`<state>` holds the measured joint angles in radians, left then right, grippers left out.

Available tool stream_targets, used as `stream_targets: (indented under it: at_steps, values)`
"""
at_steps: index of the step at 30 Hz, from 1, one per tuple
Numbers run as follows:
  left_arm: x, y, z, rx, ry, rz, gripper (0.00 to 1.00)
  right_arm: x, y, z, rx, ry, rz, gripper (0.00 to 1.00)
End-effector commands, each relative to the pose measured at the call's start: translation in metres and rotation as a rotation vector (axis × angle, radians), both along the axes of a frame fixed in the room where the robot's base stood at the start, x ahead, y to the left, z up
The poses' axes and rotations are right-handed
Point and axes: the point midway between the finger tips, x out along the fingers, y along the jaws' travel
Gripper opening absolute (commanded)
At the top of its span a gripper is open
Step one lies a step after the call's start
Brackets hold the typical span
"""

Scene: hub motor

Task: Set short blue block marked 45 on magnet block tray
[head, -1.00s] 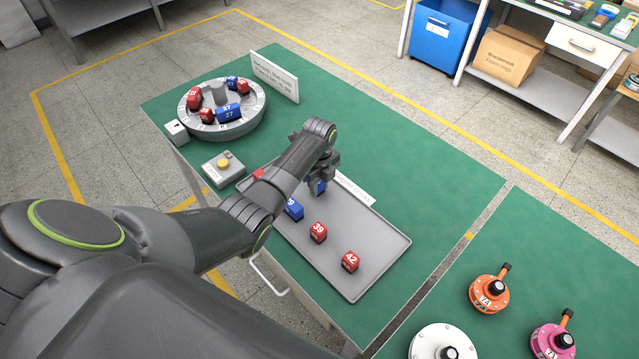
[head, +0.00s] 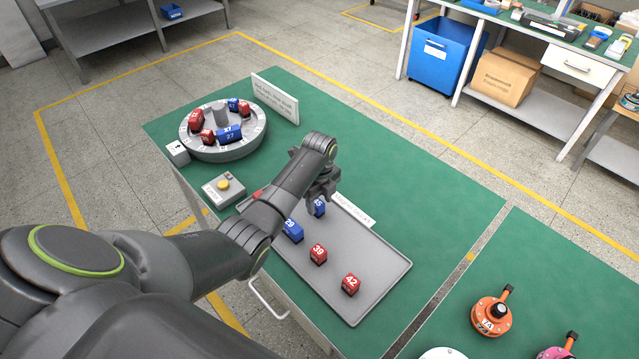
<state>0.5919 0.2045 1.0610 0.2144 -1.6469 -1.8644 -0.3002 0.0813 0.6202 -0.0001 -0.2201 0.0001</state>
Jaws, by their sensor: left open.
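The short blue block marked 45 (head: 319,208) sits on the magnet block tray (head: 372,254), near its back edge. My left gripper (head: 322,194) is open just above the block and apart from it, as far as I can tell. On the same tray are a blue block (head: 292,231) at the left, a red block marked 39 (head: 318,254), a red block marked 42 (head: 351,284), and a red block (head: 257,196) mostly hidden behind my left arm. My right gripper is not in view.
A round grey fixture (head: 224,131) holding several red and blue blocks stands at the back left. A control box with a yellow button (head: 223,187) and a white sign (head: 275,97) are nearby. Orange and pink motors (head: 491,316) are on the right table. Green table right of the tray is clear.

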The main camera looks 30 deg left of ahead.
Motion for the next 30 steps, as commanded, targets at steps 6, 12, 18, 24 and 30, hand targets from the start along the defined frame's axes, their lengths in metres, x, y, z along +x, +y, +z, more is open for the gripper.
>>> stream_targets:
  at_steps: [6, 12, 18, 24, 30]
  values:
    - [0.002, 0.001, 0.047, 0.001, -0.008, 0.000, 0.49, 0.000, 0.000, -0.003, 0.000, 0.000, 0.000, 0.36]
    - [0.001, 0.001, 0.081, 0.001, -0.004, 0.001, 0.49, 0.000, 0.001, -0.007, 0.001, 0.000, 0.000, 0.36]
    - [0.000, 0.001, 0.096, 0.001, -0.001, 0.001, 0.49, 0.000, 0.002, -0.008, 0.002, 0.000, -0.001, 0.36]
    - [0.000, 0.001, 0.097, 0.000, 0.000, 0.001, 0.49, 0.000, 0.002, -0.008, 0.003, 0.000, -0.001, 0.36]
    - [0.000, 0.001, 0.097, 0.000, 0.000, 0.001, 0.49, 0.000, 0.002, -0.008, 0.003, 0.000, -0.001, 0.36]
